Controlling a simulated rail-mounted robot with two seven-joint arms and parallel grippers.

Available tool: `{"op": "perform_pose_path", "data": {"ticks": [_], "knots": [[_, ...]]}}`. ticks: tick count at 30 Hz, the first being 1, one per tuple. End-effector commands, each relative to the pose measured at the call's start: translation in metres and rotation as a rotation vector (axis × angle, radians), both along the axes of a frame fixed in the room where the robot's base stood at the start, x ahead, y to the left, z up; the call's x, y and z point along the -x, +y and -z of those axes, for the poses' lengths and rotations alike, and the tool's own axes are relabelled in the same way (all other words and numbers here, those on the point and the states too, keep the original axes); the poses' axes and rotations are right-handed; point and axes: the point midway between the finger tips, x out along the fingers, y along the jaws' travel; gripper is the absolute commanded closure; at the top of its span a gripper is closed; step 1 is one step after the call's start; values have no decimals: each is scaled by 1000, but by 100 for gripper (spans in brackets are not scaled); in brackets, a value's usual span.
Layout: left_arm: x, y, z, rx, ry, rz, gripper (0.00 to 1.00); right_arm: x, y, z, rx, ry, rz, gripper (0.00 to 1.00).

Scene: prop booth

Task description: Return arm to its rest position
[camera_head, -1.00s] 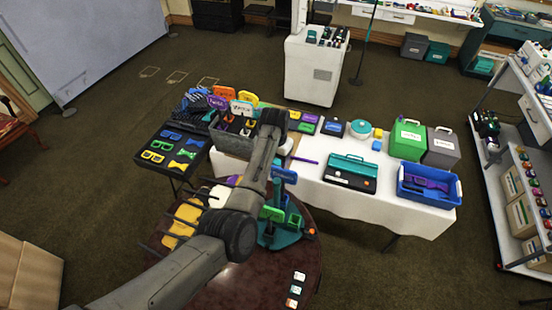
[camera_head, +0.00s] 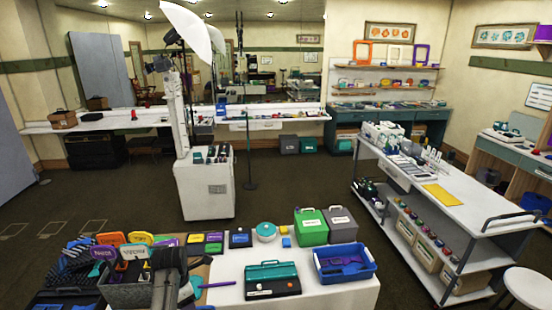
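My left arm shows at the bottom of the head view, reaching up in front of the white-clothed table (camera_head: 232,266). Its gripper (camera_head: 168,262) is a dark shape in front of the grey prop bin (camera_head: 118,288). Its fingers cannot be made out, so I cannot tell whether it is open or shut, or whether it touches the bin. My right arm and gripper are not in view.
A teal-lidded case (camera_head: 272,278), a blue crate (camera_head: 344,262) and green (camera_head: 311,228) and grey (camera_head: 341,225) boxes stand on the table. A white cart (camera_head: 205,188) is behind it, and a shelved trolley (camera_head: 450,200) is at the right. Open floor lies between.

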Motion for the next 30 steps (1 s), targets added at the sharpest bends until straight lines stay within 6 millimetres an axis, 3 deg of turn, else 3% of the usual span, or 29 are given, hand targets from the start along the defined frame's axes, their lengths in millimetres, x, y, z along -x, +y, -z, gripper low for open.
{"op": "perform_pose_path", "data": {"ticks": [5, 8, 11, 17, 20, 23, 26, 30], "knots": [[-12, 5, -25, -26, -117, 448, 40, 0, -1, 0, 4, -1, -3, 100], [-21, 10, -52, -83, -215, 696, 40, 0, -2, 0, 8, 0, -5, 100], [-29, 15, -90, -186, -323, 939, 40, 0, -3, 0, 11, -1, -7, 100], [-27, 27, -196, -568, -522, 1401, 40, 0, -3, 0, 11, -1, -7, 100], [-6, 28, -232, -810, -552, 1601, 40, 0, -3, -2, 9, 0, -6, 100], [26, 22, -244, -1010, -539, 1751, 40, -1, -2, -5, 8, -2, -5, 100], [67, 10, -236, -1150, -520, 1853, 40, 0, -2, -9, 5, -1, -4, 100], [128, -11, -205, -1212, -519, 1929, 40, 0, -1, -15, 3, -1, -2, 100]]}}
